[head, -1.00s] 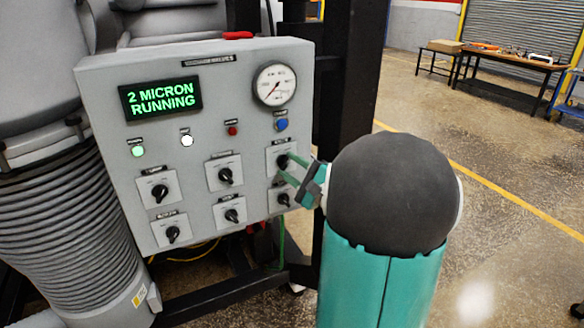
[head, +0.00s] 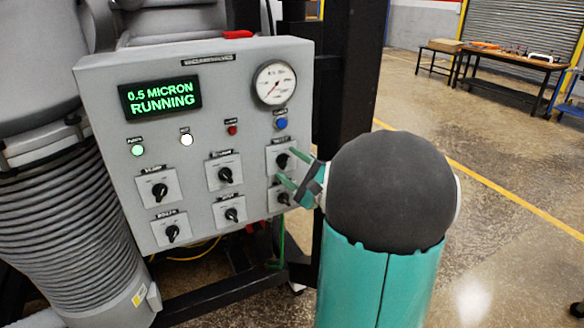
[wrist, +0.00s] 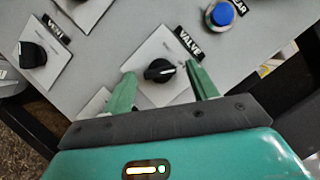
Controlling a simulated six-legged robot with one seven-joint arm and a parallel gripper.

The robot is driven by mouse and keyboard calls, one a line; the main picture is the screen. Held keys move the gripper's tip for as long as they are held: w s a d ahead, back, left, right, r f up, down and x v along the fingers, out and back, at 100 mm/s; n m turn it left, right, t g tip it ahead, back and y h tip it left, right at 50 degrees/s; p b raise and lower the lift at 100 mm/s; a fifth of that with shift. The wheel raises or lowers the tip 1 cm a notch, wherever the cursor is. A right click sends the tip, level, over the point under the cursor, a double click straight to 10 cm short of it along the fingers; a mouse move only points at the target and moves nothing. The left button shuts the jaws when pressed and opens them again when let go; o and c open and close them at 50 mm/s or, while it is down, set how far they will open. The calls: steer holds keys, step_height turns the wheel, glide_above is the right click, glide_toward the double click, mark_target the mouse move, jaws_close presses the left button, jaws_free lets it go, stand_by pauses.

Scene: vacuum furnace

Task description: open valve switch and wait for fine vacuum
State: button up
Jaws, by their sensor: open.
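The valve switch is a black rotary knob (wrist: 160,70) on a pale square plate, labelled VALVE in the wrist view. In the head view the valve switch (head: 282,160) is at the right of the grey control panel (head: 105,80). My gripper (wrist: 160,88) is open, with one green finger on each side of the knob and a visible gap to each. It also shows in the head view (head: 290,167), in front of the switch. The green display (head: 160,98) reads "0.5 MICRON RUNNING".
Several other black knobs sit on the panel, among them the VENT knob (wrist: 33,55). A round dial gauge (head: 275,83), a blue button (head: 281,124) and a lit green lamp (head: 138,151) are there too. A workbench (head: 510,68) stands far off; open floor lies between.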

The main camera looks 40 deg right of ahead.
steer(key=s+f, duration=0.2)
steer(key=s, duration=1.1)
steer(key=shift+s+d+f, duration=0.25)
steer(key=shift+d+f, duration=0.1)
